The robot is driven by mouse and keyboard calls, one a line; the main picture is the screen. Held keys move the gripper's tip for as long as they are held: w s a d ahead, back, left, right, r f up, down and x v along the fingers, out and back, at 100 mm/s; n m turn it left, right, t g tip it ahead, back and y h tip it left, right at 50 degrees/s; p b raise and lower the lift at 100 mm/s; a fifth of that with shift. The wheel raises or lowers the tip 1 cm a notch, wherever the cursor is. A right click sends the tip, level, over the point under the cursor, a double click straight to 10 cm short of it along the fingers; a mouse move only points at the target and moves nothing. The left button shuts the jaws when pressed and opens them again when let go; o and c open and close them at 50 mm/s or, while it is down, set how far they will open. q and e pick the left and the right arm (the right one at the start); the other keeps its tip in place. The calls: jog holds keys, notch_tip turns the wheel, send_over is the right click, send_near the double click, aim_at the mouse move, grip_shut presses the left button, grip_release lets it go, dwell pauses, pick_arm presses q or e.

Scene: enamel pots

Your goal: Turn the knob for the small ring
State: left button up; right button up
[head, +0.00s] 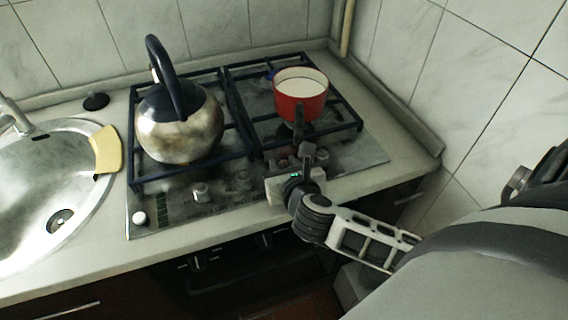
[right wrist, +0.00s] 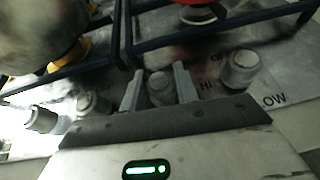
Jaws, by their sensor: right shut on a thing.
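The stove (head: 170,208) has a row of silver knobs along its front edge. My right gripper (head: 292,160) is at the right part of this row. In the right wrist view, its two grey fingers (right wrist: 160,86) stand on either side of one round knob (right wrist: 160,90), closed on it. This is the second knob from the right there. Other knobs show beside it: one to the right (right wrist: 240,68) and two to the left (right wrist: 90,103). I cannot tell which ring is the small one. My left gripper is not in view.
A steel kettle (head: 180,135) with a dark handle stands on the left grate. A red pot (head: 300,103) with white contents stands at the back right, its dark handle pointing toward the front. A sink (head: 45,190) with a yellow cloth (head: 107,150) is at the left.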

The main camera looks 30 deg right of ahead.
jog(key=shift+d, duration=0.1)
jog(key=n+y, duration=0.3)
jog(key=y, duration=0.1)
jog(key=shift+t, duration=0.4)
jog(key=shift+r+n+g+y, duration=0.1)
jog(key=shift+n+g+y, duration=0.3)
jog(key=shift+n+y, duration=1.85)
jog(key=shift+y, duration=0.25)
jog(key=o, duration=1)
jog(key=shift+c, duration=0.2)
jog(key=shift+s+d, duration=0.15)
jog(key=shift+s, duration=0.45)
jog(key=v, duration=1)
jog(key=shift+s+d+r, duration=0.1)
jog(key=shift+s+r, duration=0.1)
jog(key=shift+r, duration=0.2)
